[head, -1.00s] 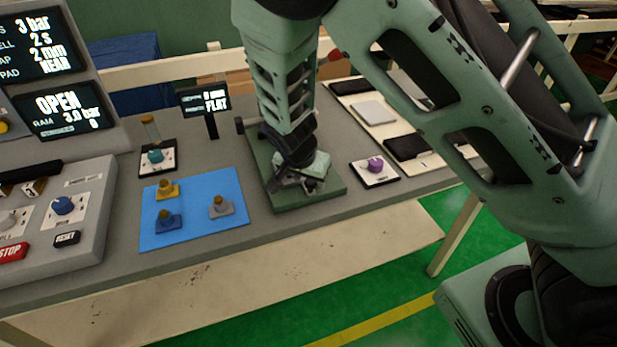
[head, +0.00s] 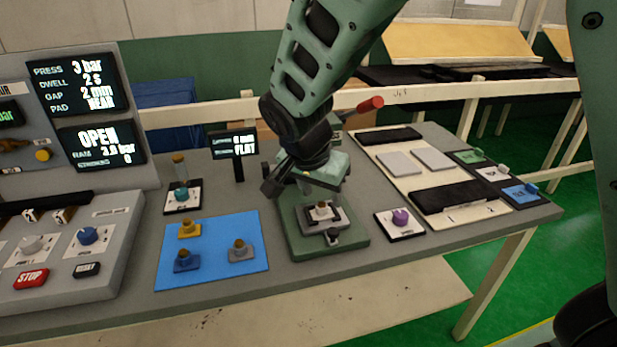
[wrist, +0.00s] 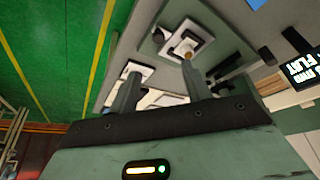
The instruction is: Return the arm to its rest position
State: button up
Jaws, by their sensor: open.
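My arm comes down from the top of the head view, and my gripper (head: 288,184) hangs over the back left part of the green press stand (head: 345,243). In the wrist view my gripper (wrist: 160,75) shows two separate fingers with nothing held between them. A small clip with a brown knob (head: 322,209) sits in the stand's nest, apart from the fingers. It also shows in the wrist view (wrist: 186,46), beyond the right finger. Part of the stand is hidden behind my wrist.
A blue mat (head: 215,270) with several small clips lies left of the stand. A small display (head: 233,143) stands behind it. A purple knob (head: 400,217) and a cream tray (head: 380,153) are on the right. A red-tipped lever (head: 370,104) is close to my wrist. The control console (head: 75,250) fills the left.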

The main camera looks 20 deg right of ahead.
jog(key=shift+v, duration=0.9)
jog(key=s+n+g+y, duration=0.3)
jog(key=s+n, duration=1.3)
jog(key=s, duration=0.7)
jog(key=shift+s+a+n+y, duration=0.2)
jog(key=shift+a+n+y, duration=0.2)
